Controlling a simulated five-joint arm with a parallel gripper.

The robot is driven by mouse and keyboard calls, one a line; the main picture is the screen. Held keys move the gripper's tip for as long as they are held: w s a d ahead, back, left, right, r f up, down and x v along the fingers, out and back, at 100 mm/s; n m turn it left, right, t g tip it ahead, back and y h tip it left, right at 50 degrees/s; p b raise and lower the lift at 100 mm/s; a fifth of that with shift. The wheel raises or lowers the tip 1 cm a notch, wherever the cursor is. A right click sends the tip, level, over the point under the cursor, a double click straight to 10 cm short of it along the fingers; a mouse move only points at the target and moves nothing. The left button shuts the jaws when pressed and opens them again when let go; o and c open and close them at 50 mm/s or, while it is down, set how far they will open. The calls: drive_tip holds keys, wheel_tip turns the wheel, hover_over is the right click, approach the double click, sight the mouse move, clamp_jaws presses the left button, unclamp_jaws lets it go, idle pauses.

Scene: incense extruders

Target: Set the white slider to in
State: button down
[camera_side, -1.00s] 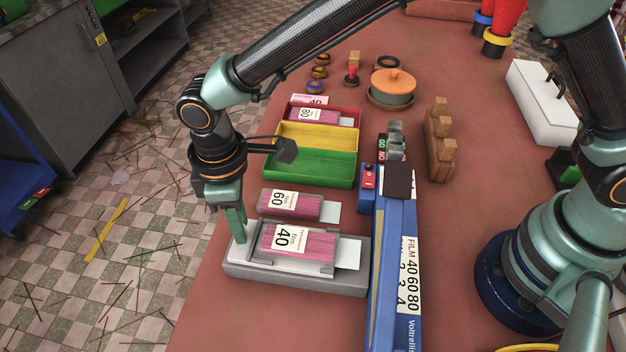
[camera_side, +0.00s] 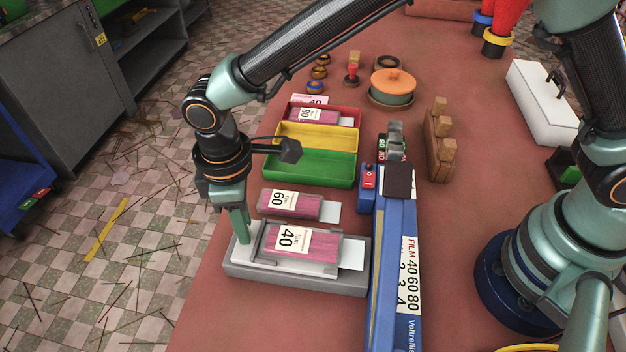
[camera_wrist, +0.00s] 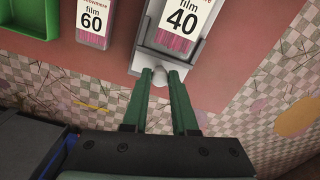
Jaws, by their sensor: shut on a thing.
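The white slider (camera_side: 246,258) lies on a grey base (camera_side: 300,282) at the table's near left and carries a pink pack labelled 40 (camera_side: 300,240). A white tab sticks out of the pack's right end, toward the blue machine (camera_side: 400,270). My gripper (camera_side: 243,238) points down at the slider's left end. In the wrist view, my gripper (camera_wrist: 160,78) has its green fingers on either side of a small pale knob (camera_wrist: 160,73) at the slider's end, shut on it. The fingers partly hide the knob.
A pink pack labelled 60 (camera_side: 290,204) lies just behind the base. Green, yellow and red trays (camera_side: 316,180) stand behind it. A red switch on a blue box (camera_side: 368,178) and wooden blocks (camera_side: 440,150) are to the right. The table's left edge is close to my gripper.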

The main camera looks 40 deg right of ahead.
sight(276, 237)
drive_tip(key=shift+s+d+r, duration=0.1)
drive_tip(key=shift+s+d, duration=1.65)
drive_tip(key=c, duration=0.7)
unclamp_jaws()
wheel_tip(276, 237, up, 12)
drive_tip(key=w+d+r+m+t+y, duration=0.1)
drive_tip(key=w+d+r+m, duration=0.15)
drive_tip(key=d, duration=0.45)
drive_tip(key=w+d+r+m+t, duration=0.1)
drive_tip(key=d+r+m, duration=0.2)
drive_tip(key=d, duration=0.4)
drive_tip(key=s+d+m+t, duration=0.1)
drive_tip(key=s+d+m, duration=0.1)
drive_tip(key=d, duration=0.6)
drive_tip(key=s+d+m+t+h, duration=0.1)
drive_tip(key=d+m, duration=0.3)
drive_tip(key=d, duration=0.4)
drive_tip(key=shift+s+d+t, duration=0.3)
drive_tip(key=shift+s+t, duration=0.3)
drive_tip(key=shift+t, duration=0.2)
